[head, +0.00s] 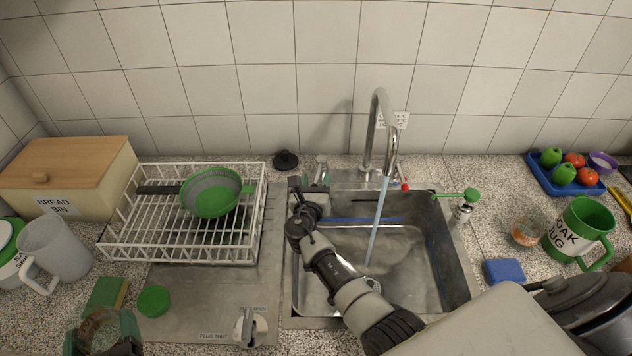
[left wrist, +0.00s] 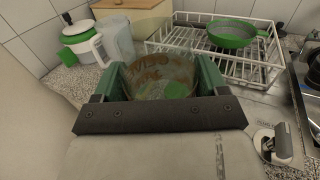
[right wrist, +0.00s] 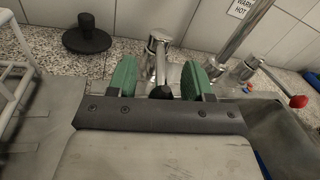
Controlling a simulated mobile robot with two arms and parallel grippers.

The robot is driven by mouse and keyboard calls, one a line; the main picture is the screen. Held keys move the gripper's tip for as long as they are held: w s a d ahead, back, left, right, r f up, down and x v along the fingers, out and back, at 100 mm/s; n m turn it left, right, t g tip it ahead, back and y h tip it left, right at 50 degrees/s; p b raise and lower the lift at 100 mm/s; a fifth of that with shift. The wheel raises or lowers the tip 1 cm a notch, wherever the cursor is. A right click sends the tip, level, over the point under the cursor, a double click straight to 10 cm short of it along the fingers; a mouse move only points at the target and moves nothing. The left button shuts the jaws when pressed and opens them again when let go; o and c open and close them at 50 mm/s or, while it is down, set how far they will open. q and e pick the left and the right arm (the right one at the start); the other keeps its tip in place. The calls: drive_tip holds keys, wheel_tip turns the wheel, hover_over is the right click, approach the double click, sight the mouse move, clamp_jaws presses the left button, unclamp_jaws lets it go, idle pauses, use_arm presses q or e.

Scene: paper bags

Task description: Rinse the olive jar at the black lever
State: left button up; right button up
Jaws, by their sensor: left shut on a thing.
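The olive jar (head: 101,328), clear glass with brown residue, is at the lower left in the head view. My left gripper (head: 104,345) is shut on it, and the left wrist view shows the jar (left wrist: 160,75) between the green fingers. A chrome tap (head: 321,164) stands behind the sink's left corner. Its black lever (right wrist: 161,92) shows in the right wrist view between the spread green fingers of my right gripper (right wrist: 162,82); I cannot tell if they touch it. The tall spout (head: 383,120) with a red-knobbed lever (head: 405,187) runs water (head: 377,222) into the sink (head: 462,270).
A white dish rack (head: 185,255) with a green strainer (head: 212,192) stands left of the sink. A green lid (head: 153,301), a sponge (head: 106,294) and a plug knob (head: 248,327) lie in front. My right arm crosses the basin. A hot-warning sign (right wrist: 241,8) is behind the spout.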

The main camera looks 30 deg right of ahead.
use_arm(q)
drive_tip(key=shift+f+b, duration=0.9)
drive_tip(key=shift+b, duration=0.05)
use_arm(e)
drive_tip(key=v, duration=1.2)
